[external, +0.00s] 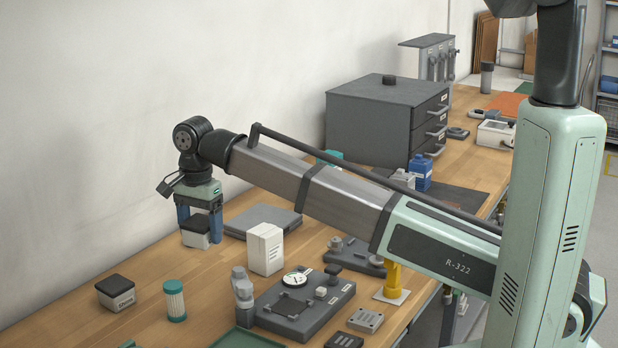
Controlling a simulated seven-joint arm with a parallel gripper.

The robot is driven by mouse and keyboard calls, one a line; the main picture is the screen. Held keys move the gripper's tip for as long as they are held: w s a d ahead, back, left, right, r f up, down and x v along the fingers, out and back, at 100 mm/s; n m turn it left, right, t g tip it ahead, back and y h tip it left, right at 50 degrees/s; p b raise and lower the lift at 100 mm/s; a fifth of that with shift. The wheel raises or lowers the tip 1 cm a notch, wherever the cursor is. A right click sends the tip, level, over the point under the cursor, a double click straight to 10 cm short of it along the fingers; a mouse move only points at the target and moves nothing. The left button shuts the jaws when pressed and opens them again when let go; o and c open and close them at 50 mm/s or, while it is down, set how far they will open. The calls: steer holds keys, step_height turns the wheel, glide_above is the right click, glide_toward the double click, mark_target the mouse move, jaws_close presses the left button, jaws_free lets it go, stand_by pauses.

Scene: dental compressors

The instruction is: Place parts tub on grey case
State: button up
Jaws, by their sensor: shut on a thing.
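My gripper (199,226) points down near the wall, at the left of the external view. Its blue fingers are shut on a small parts tub (195,239), which has a white body and a dark lid. The tub looks upright; the fingers partly hide it. I cannot tell for certain whether its underside is clear of the bench. The flat grey case (262,219) lies on the bench just right of my gripper. The tub is beside the case, not over it.
A similar dark-lidded tub (116,293) and a green-capped cylinder (174,301) stand in front. A white box (265,249) stands close before the grey case. A gauge plate (305,307) lies front right. A dark drawer cabinet (386,120) stands behind.

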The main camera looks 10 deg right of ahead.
mark_target(263, 218)
steer(key=w+d+r+m, duration=0.2)
steer(key=w+d, duration=0.7)
steer(key=w, duration=0.2)
steer(key=w+d+r+m, duration=0.1)
steer(key=w+d, duration=0.7)
steer(key=w, duration=0.4)
steer(key=shift+n, duration=0.9)
steer(key=shift+s+f, duration=0.15)
steer(key=shift+f, duration=2.25)
steer(key=shift+s+f, duration=0.1)
steer(key=shift+f, duration=2.3)
steer(key=o, duration=1.1)
steer(key=shift+f, duration=0.1)
steer(key=shift+o, duration=0.2)
step_height(263, 218, up, 12)
